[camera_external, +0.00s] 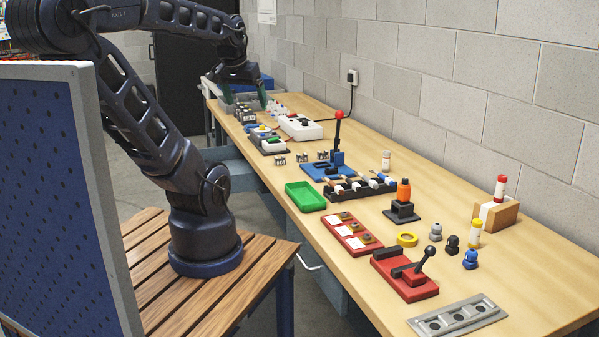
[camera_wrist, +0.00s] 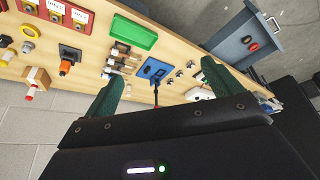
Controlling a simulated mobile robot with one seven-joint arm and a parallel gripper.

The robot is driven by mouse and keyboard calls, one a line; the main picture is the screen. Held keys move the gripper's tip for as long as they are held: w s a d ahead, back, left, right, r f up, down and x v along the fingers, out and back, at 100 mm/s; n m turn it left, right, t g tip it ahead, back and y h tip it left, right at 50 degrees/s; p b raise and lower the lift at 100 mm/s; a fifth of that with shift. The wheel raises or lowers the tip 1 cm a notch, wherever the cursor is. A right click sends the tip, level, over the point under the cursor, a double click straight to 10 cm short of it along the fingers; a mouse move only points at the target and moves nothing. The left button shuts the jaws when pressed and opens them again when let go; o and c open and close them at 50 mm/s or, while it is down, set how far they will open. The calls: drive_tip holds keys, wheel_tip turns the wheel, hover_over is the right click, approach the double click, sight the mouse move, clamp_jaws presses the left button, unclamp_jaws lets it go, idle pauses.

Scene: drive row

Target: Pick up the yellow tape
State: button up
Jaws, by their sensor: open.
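In the wrist view the yellow tape (camera_wrist: 30,31) is near the upper left corner, well away from the fingers. My gripper (camera_external: 245,97) is over the far end of the bench, far from the tape. Its two green fingers are spread apart, and in the wrist view my gripper (camera_wrist: 165,78) is open with nothing between the fingertips.
A block wall runs behind. The wrist view shows an open grey drawer (camera_wrist: 247,45).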

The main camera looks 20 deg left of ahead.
drive_tip(key=shift+c, duration=1)
drive_tip(key=w+d+f+m+g, duration=0.1)
drive_tip(key=w+d+f+m, duration=0.1)
drive_tip(key=w+d+m, duration=0.5)
drive_tip(key=m+g, duration=0.4)
drive_tip(key=m, duration=0.7)
hover_over(407, 236)
wheel_tip(407, 236, down, 21)
drive_tip(key=shift+m, duration=0.3)
drive_tip(key=shift+s+f, duration=0.1)
drive_tip(key=shift+f, duration=5.4)
